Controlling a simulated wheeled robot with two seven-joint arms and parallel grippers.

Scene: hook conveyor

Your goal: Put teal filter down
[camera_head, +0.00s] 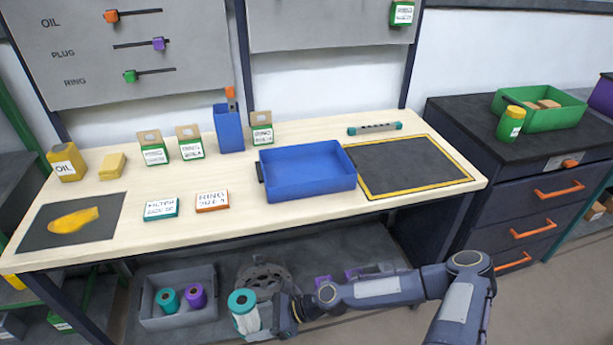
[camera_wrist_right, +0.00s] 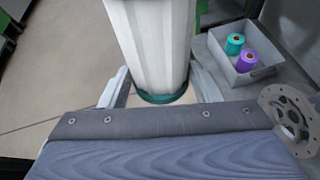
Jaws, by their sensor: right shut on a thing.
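My right gripper (camera_head: 265,318) is shut on a teal filter (camera_head: 242,307), a white cylinder with teal ends. It holds the filter roughly upright, in front of the table, to the right of a grey bin. In the right wrist view the filter (camera_wrist_right: 155,45) stands between the two fingers (camera_wrist_right: 158,88), with one teal rim near them. The bin (camera_wrist_right: 268,72) also shows in the right wrist view, apart from the held filter. My left gripper is not in view.
A grey round metal part (camera_head: 265,275) lies on the lower shelf behind the held filter. Purple pieces (camera_head: 323,282) lie farther right on that shelf. Above, the wooden tabletop (camera_head: 235,180) carries a blue tray (camera_head: 306,188), a black mat with yellow edging (camera_head: 410,165) and label cards.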

